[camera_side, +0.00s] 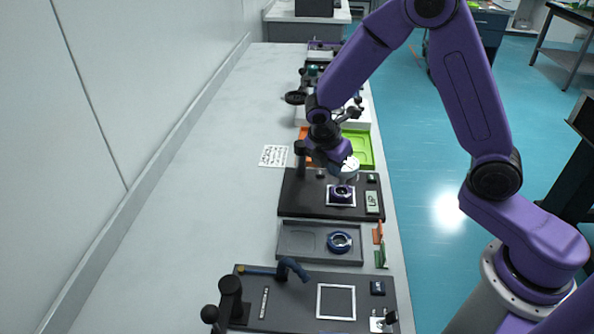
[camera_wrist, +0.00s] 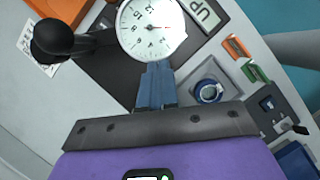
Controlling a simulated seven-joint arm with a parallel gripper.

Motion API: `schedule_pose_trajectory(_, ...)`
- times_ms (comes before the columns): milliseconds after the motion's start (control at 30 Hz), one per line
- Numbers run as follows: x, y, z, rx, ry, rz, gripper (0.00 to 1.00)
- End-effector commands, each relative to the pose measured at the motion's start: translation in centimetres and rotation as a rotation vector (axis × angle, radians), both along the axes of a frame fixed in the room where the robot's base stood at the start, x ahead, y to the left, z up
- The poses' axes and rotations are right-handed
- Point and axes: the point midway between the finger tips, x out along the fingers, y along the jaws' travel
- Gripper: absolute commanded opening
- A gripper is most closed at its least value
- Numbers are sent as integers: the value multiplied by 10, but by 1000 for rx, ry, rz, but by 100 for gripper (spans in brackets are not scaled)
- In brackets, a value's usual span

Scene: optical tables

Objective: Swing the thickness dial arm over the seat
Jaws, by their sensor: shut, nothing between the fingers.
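The white-faced thickness dial (camera_side: 350,166) hangs above the dark gauge board (camera_side: 308,203), held out from a black post (camera_side: 301,160) on its left. It also shows face-on in the wrist view (camera_wrist: 150,27). The seat appears as a dark purple ring (camera_side: 342,192) in a white-edged square, just below the dial in the side view; the wrist view hides it. I cannot tell whether the dial is exactly over it. My gripper (camera_wrist: 155,68) is shut and empty, its blue-grey fingertips close to the dial's rim. Contact is unclear.
A grey tray (camera_side: 292,240) with a blue ring (camera_side: 340,242) stands in front of the board. Orange and green plates (camera_side: 380,245) stand beside it. Another black board (camera_side: 285,300) with a blue-headed arm lies nearer. An orange and green tray (camera_side: 362,147) lies behind. The bench's left side is clear.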

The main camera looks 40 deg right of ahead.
Motion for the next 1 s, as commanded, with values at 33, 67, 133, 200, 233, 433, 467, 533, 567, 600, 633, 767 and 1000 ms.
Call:
schedule_pose_trajectory(33,0,-1,0,-1,2,-1,0)
schedule_pose_trajectory(67,0,-1,0,-1,1,-2,0)
schedule_pose_trajectory(133,0,-1,0,-1,1,-2,0)
schedule_pose_trajectory(200,0,-1,0,-1,1,-2,0)
schedule_pose_trajectory(233,0,-1,0,-1,1,-2,0)
schedule_pose_trajectory(433,-1,9,0,0,2,1,0)
schedule_pose_trajectory(467,-2,13,0,0,1,3,0)
schedule_pose_trajectory(533,-4,24,0,0,1,3,0)
schedule_pose_trajectory(567,-4,30,0,0,1,4,0)
schedule_pose_trajectory(600,-5,37,0,-1,1,5,0)
schedule_pose_trajectory(633,-6,44,0,-1,0,6,0)
schedule_pose_trajectory(767,-7,52,29,4,-6,0,0)
schedule_pose_trajectory(1000,-9,68,71,3,-3,0,0)
